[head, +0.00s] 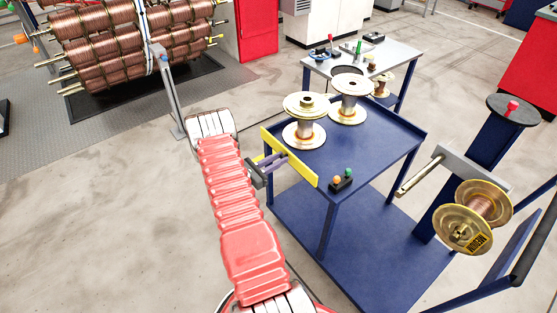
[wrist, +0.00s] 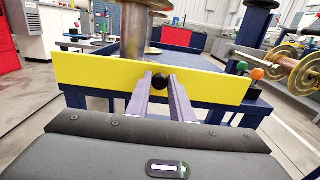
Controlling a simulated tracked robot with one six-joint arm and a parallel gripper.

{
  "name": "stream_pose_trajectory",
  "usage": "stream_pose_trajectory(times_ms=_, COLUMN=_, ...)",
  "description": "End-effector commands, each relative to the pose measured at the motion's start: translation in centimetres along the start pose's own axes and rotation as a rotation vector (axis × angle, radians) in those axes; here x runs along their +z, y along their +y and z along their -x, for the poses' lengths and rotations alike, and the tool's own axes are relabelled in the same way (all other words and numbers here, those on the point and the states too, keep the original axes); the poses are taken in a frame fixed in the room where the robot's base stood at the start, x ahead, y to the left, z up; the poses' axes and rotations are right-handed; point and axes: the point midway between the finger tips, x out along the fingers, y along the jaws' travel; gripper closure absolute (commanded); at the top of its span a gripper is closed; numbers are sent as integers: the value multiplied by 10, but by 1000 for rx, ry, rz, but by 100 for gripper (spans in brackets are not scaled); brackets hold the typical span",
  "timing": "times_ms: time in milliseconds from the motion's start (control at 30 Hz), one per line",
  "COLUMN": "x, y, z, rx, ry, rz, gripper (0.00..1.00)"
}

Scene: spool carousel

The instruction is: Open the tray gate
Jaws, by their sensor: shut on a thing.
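The tray gate is a long yellow bar (head: 302,169) standing upright along the left edge of the blue tray table (head: 378,142). In the wrist view the yellow bar (wrist: 85,70) spans most of the picture, with a small black knob (wrist: 157,80) at its middle. My gripper (head: 281,160) reaches the bar from the left. In the wrist view its two fingers (wrist: 160,86) are closed around the knob. The bar hides much of the tray's near edge in the wrist view.
Two spools (head: 304,132) (head: 348,108) stand on the tray behind the bar. A small button box (head: 342,181) sits at its front corner. A copper spool (head: 473,217) hangs on an arm at right. The floor left of the table is clear.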

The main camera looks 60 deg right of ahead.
Motion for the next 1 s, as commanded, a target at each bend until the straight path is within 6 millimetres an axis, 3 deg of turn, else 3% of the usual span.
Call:
stream_pose_trajectory(times_ms=367, x=-5, y=-1, z=4, rx=-1, ry=-70, rz=2, gripper=100)
stream_pose_trajectory(times_ms=1000, x=-25, y=-1, z=14, rx=-2, ry=-391, rz=2, gripper=100)
